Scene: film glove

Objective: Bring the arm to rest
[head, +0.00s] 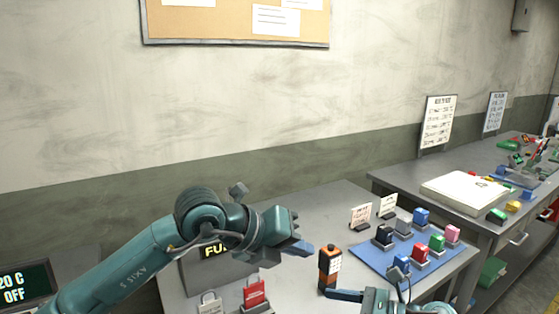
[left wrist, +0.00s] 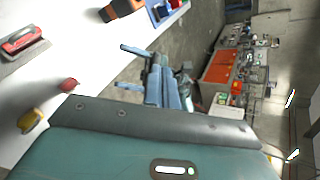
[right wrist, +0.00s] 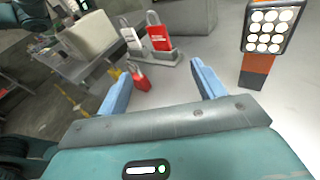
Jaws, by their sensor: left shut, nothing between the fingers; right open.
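My left arm reaches in from the left in the head view, and its gripper (head: 300,247) is shut and empty above the grey table (head: 325,215). In the left wrist view its blue fingers (left wrist: 161,84) lie close together. My right gripper (right wrist: 158,82) is open, with its two blue fingers apart and nothing held between them. That device stands upright beyond the right gripper's right finger in the right wrist view.
A blue mat (head: 372,262) with several coloured blocks lies on the table's right side. A red padlock (head: 254,292) and a white padlock (head: 209,303) stand near the front. A second bench (head: 405,180) stands at the right.

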